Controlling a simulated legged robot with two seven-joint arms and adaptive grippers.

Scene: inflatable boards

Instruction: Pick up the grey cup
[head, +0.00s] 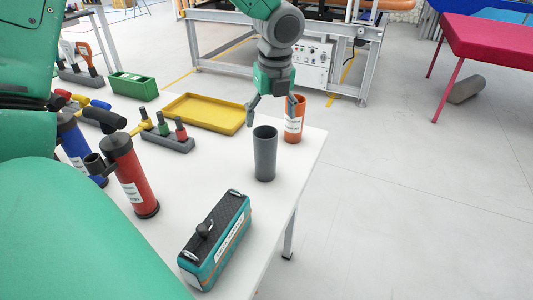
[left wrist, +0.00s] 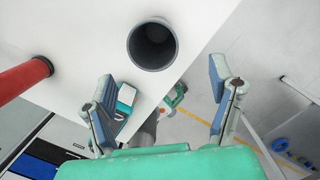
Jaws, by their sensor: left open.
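The grey cup (head: 264,157) stands upright near the table's right edge in the head view. In the left wrist view the grey cup (left wrist: 152,45) shows its open round mouth, beyond the fingertips. My left gripper (head: 272,114) is open and empty, above and a little behind the cup in the head view, apart from it. In the left wrist view its two fingers (left wrist: 163,75) are spread wide with nothing between them. My right gripper is not in view.
An orange cup (head: 295,130) stands close behind the grey cup, partly hidden by a finger. On the white table (head: 205,180) are a yellow tray (head: 205,113), a red pump (head: 130,178), a blue pump (head: 75,148) and a teal box (head: 217,243). The table edge is just right of the cups.

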